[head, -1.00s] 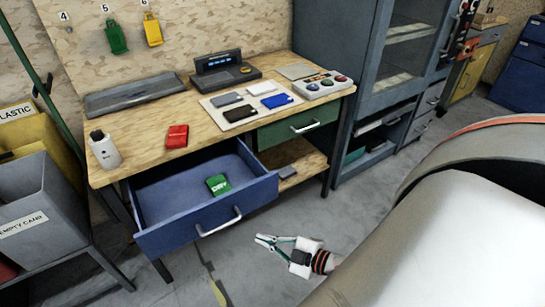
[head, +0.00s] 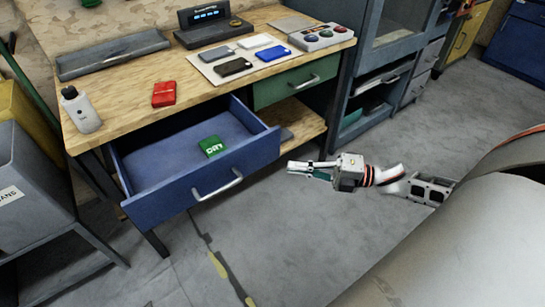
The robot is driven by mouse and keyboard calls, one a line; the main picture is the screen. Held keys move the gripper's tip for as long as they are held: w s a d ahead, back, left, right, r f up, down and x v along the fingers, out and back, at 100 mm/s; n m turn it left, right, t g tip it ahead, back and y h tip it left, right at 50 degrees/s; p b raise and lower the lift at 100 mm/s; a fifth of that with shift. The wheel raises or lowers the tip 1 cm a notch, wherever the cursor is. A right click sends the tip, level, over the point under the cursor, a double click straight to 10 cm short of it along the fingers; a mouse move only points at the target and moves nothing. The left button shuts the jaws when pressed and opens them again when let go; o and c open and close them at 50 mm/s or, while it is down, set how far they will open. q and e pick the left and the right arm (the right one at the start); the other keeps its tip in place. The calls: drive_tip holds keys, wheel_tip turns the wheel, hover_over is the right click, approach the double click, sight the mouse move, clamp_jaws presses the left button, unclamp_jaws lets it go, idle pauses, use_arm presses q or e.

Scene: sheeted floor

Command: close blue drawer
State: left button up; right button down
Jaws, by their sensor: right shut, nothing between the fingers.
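The blue drawer (head: 165,205) is pulled out under the left half of the wooden workbench (head: 135,105). A green box (head: 212,146) lies inside it. Its metal handle (head: 217,187) is on the front panel. My right gripper (head: 292,168) is shut and empty. It is to the right of the drawer front in the picture, pointing left, with a gap between its fingertips and the drawer. My left gripper is not in view.
A closed green drawer (head: 295,83) is to the right under the bench. A red box (head: 164,94) and a white bottle (head: 81,110) stand on the benchtop. A grey bin (head: 30,170) is at the left. The floor before the drawer is clear.

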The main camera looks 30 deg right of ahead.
sight(259, 155)
drive_tip(key=w+a, duration=0.1)
drive_tip(key=w, duration=0.1)
drive_tip(key=w+a, duration=0.1)
drive_tip(key=w, duration=0.1)
drive_tip(key=w+a+b, duration=0.1)
drive_tip(key=w, duration=0.1)
drive_tip(key=shift+w+a+f, duration=0.1)
drive_tip(key=shift+w, duration=0.2)
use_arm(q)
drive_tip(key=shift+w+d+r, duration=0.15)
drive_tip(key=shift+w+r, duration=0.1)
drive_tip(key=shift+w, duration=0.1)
use_arm(e)
drive_tip(key=shift+w, duration=0.15)
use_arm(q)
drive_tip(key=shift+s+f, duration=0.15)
use_arm(e)
drive_tip(key=shift+w, duration=0.1)
